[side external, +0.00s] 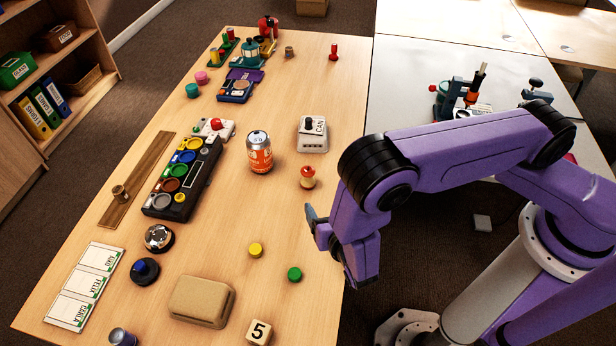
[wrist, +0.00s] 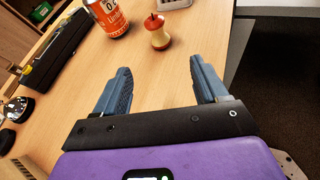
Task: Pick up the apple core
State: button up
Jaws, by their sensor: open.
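The apple core (side external: 308,177) stands upright on the wooden table near its right edge, with red ends and a pale, narrow middle. In the wrist view the apple core (wrist: 158,32) is beyond the fingertips, a little left of the middle between them. My gripper (wrist: 160,80) is open and empty, its two blue-grey fingers spread wide. In the side view my gripper (side external: 322,228) is over the table's right edge, nearer the camera than the apple core and apart from it.
An orange can (side external: 260,157) stands left of the apple core. A white box with a black knob (side external: 312,138) is behind it. Yellow (side external: 255,250) and green (side external: 294,274) discs lie nearer the camera. A black sorting tray (side external: 154,203) is farther left. Bare tabletop lies between fingers and core.

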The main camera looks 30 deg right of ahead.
aim_at(310, 181)
jog(key=x, duration=1.4)
jog(key=shift+w+f, duration=0.1)
jog(key=shift+w, duration=0.2)
jog(key=c, duration=1.1)
